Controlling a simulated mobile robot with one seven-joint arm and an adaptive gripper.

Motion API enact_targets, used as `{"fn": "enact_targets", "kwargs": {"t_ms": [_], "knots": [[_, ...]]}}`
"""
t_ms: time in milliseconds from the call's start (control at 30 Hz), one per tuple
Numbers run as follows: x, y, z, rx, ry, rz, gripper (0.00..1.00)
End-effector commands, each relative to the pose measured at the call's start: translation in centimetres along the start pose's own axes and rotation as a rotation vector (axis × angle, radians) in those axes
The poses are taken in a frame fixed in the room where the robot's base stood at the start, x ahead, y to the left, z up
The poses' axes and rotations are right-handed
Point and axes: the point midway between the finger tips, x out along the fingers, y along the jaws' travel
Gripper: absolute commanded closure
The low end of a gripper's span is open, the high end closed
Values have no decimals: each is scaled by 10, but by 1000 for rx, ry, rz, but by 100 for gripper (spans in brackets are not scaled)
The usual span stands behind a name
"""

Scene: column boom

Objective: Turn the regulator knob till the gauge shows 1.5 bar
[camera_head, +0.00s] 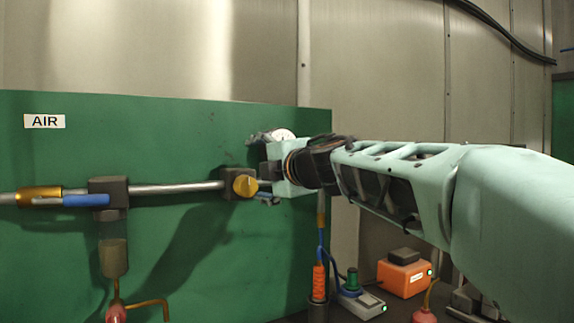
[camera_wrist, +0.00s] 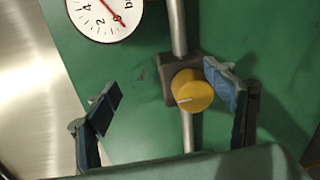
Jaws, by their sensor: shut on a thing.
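The yellow regulator knob (camera_head: 245,186) sits on a dark block on the pipe. In the wrist view the knob (camera_wrist: 191,91) shows a pale pointer mark toward the picture's left. My gripper (camera_wrist: 163,97) is at the knob. One blue pad lies against the knob's right side; the other pad appears to the left, with a gap visible in the picture. The white gauge (camera_wrist: 104,14) is cut off by the wrist view's top edge; its red needle points close to 0. In the head view the gauge (camera_head: 284,134) is partly hidden and unreadable.
A green panel (camera_head: 60,140) with an AIR sign (camera_head: 44,121) backs the pipe (camera_head: 175,188). A blue-handled valve (camera_head: 86,201) is at left. An orange box (camera_head: 404,276) and a green-knobbed device (camera_head: 355,295) stand below my arm.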

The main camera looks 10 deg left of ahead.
Motion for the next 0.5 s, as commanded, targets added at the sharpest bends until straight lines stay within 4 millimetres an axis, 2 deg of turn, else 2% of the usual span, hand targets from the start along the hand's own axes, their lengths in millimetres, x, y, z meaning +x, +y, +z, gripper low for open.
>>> {"fn": "enact_targets", "kwargs": {"t_ms": [33,100,500], "knots": [[-12,27,-10,-2,13,41,45],[-17,26,-11,-3,13,41,49],[-45,20,-8,-6,8,36,49]]}}
